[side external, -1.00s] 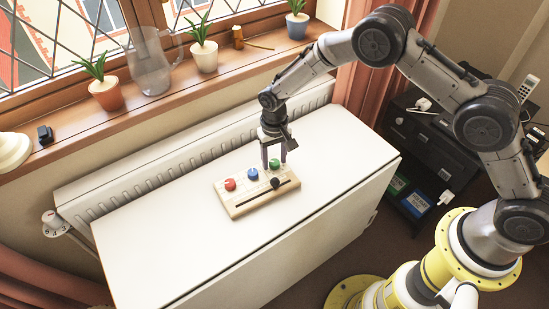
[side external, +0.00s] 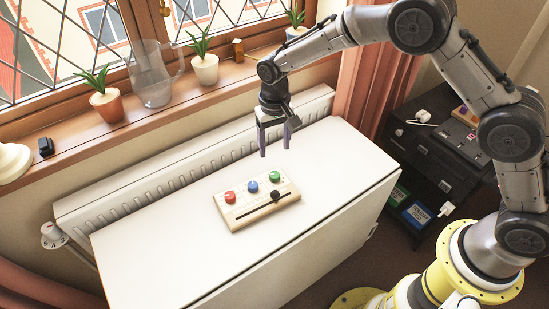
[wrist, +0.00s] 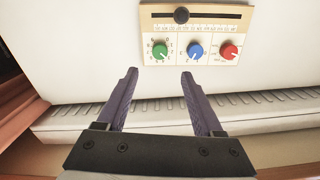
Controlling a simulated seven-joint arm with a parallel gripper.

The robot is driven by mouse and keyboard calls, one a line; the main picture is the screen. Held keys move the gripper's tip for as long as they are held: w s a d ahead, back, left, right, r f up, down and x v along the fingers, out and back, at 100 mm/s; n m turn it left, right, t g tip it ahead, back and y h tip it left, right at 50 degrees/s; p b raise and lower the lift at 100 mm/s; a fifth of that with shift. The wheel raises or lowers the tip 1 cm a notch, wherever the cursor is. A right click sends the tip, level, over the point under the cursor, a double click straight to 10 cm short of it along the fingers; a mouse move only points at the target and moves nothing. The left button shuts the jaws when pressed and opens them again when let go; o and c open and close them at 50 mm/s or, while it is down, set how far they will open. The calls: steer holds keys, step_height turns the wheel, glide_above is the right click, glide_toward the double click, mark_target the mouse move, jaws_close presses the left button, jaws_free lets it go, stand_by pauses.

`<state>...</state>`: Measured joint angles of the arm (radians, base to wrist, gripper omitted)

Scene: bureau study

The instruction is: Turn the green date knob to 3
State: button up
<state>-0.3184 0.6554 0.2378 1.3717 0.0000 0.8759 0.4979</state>
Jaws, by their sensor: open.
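The green knob (side external: 275,176) sits at the right end of a row of three on a wooden panel (side external: 240,218), which lies on the white table. In the wrist view the green knob (wrist: 160,51) is at the left of the row, ringed by small marks too blurred to read. My gripper (side external: 275,153) is open and empty, above and behind the panel on the radiator side. In the wrist view my gripper (wrist: 159,73) has its two fingers spread apart, tips just short of the green knob and not touching it.
The blue knob (side external: 252,187) and red knob (side external: 230,197) are beside the green one. A slider with a black handle (side external: 275,195) runs along the panel's front. The white table (side external: 150,250) is otherwise clear. A radiator (side external: 160,175) and potted plants on the sill stand behind.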

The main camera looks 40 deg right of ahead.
steer(key=shift+r, duration=1.6)
steer(key=d+r+m+t, duration=0.1)
steer(key=d+r+t, duration=0.3)
steer(key=r, duration=1)
steer(key=s+d+r, duration=0.6)
steer(key=s+r, duration=0.2)
steer(key=r, duration=0.1)
steer(key=s+d+r+t, duration=0.1)
steer(key=s+d+r, duration=0.1)
steer(key=s, duration=0.5)
steer(key=s+d+r+t, duration=0.1)
steer(key=s+d, duration=0.2)
steer(key=s, duration=0.3)
steer(key=s+d+f+n, duration=0.1)
steer(key=s+f+n, duration=0.2)
steer(key=s+f, duration=0.4)
steer(key=s, duration=0.4)
steer(key=shift+s+f, duration=0.3)
